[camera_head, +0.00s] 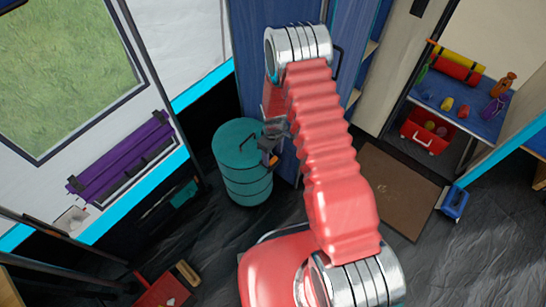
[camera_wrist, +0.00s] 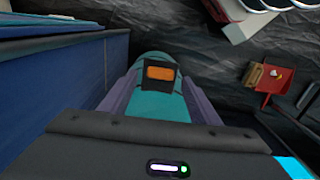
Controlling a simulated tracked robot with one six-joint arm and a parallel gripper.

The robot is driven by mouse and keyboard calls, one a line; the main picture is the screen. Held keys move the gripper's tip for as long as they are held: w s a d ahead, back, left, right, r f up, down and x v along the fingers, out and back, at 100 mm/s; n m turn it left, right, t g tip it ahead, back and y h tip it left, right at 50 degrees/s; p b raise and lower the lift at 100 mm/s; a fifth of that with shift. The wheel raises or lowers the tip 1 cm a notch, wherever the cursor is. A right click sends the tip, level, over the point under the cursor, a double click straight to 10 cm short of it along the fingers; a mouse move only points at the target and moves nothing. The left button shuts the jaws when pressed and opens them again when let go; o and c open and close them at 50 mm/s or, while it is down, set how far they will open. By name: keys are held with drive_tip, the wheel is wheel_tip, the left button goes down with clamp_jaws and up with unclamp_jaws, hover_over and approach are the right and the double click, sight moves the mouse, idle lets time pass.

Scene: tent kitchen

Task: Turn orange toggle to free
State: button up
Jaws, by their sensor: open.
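The teal stacked canister (camera_head: 243,165) stands on the floor beside the blue cabinet. A small orange toggle (camera_head: 274,161) shows at its right side, by a dark bracket. In the wrist view the orange toggle (camera_wrist: 160,73) sits in a dark block on the teal canister (camera_wrist: 158,107). My gripper (camera_wrist: 157,82) is open, with one finger on each side of the dark block. I cannot tell whether the fingers touch it. In the head view my gripper (camera_head: 273,140) is at the canister's upper right, partly hidden by my red arm.
The blue cabinet (camera_wrist: 66,80) rises close on the left in the wrist view. A red tray (camera_wrist: 275,78) lies on the dark floor to the right. A brown mat (camera_head: 400,185) and a shelf with toys (camera_head: 465,100) are right of my arm in the head view.

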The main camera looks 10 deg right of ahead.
sight(273, 161)
wheel_tip(273, 161, up, 11)
drive_tip(key=shift+f, duration=0.15)
idle(0.4)
idle(0.4)
drive_tip(key=s+r+m+g, duration=0.2)
drive_tip(key=s+m, duration=0.1)
drive_tip(key=s, duration=0.4)
drive_tip(key=s+r+m+t, duration=0.1)
drive_tip(key=s+r, duration=0.5)
drive_tip(key=r, duration=0.7)
drive_tip(key=s+r+m+t, duration=0.2)
drive_tip(key=s+r+t, duration=0.2)
drive_tip(key=r, duration=0.9)
drive_tip(key=s+r+m+t, duration=0.1)
drive_tip(key=s+r+t, duration=0.1)
drive_tip(key=s+r, duration=0.7)
wheel_tip(273, 161, up, 4)
drive_tip(key=shift+d+r+t, duration=0.15)
drive_tip(key=shift+t, duration=0.15)
